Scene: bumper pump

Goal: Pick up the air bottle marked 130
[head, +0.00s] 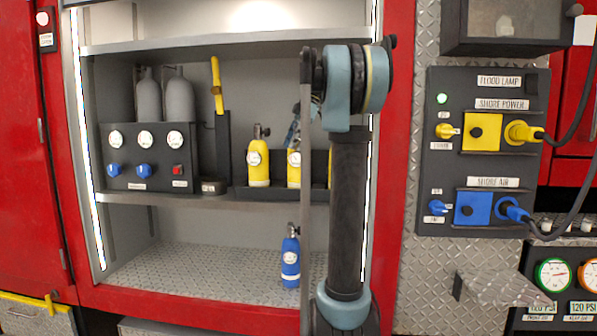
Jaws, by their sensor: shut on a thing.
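Yellow air bottles stand in a dark rack (240,192) on the middle shelf of the compartment. The left yellow bottle (258,164) has a round white gauge and a dark valve on top. My gripper (294,138) is at the top of the middle yellow bottle (293,172) and is shut on it. This bottle is upright and still at rack height. A third yellow bottle is mostly hidden behind my arm. A blue bottle (290,262) stands on the compartment floor below. The markings on the bottles are too small to read.
A panel with gauges and blue knobs (146,158) and two grey cylinders (164,97) fill the shelf's left. A yellow-handled tool (217,86) stands upright beside them. A power and air panel (484,150) with cables is at the right. The lower floor is mostly clear.

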